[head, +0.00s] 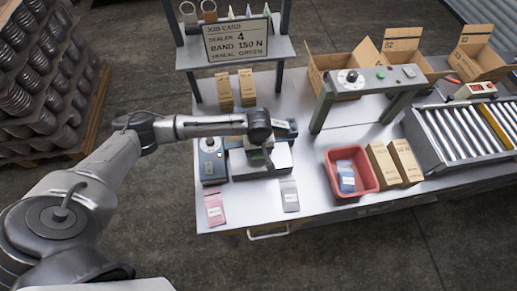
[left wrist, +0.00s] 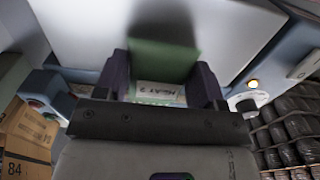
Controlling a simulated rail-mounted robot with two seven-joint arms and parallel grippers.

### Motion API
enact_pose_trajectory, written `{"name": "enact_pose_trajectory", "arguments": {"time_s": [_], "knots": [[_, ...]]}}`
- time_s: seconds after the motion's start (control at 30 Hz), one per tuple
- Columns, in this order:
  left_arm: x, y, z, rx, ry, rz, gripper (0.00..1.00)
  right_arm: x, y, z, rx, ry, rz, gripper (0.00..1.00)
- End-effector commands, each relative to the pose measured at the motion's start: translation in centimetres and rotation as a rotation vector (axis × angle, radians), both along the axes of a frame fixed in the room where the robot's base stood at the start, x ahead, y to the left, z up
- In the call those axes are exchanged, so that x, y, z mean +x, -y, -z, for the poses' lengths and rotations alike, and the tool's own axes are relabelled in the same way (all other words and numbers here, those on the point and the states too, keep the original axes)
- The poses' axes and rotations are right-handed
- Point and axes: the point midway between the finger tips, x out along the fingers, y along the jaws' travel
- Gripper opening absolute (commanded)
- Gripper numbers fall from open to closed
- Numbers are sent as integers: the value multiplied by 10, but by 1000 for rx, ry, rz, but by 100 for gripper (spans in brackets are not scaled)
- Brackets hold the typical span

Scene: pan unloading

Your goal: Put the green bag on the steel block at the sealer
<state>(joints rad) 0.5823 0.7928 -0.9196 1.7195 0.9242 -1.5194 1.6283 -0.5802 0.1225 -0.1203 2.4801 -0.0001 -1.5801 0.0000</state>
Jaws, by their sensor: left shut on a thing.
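My left gripper (head: 264,152) is over the light grey metal block (head: 278,163) at the sealer, on the table's left half. In the left wrist view its two dark fingers (left wrist: 165,88) are closed on the green bag (left wrist: 160,60), which has a white printed label. In the head view the bag is mostly hidden by the gripper. I cannot tell whether the bag touches the block. A pale flat surface (left wrist: 85,30) lies beyond the bag in the left wrist view. My right gripper is not in view.
A pink bag (head: 214,208) and a grey bag (head: 289,195) lie at the table's front. A blue-grey device (head: 211,160) stands left of the block. A red bin (head: 333,164) holds blue bags (head: 346,178). A job card (head: 236,38) stands behind; a grey frame (head: 322,108) stands right.

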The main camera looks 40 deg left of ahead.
Motion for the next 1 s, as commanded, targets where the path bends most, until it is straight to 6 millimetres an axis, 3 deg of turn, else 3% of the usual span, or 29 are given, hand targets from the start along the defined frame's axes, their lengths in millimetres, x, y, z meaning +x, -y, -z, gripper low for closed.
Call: {"name": "enact_pose_trajectory", "arguments": {"time_s": [0.47,0.5,0.77,1.0], "knots": [[0,1,8,-1,-1,-1,37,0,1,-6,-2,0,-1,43],[0,1,9,-1,-1,-1,64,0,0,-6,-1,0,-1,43],[0,0,9,0,0,-1,89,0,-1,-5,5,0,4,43],[0,0,9,0,0,0,89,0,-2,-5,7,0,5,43]]}}
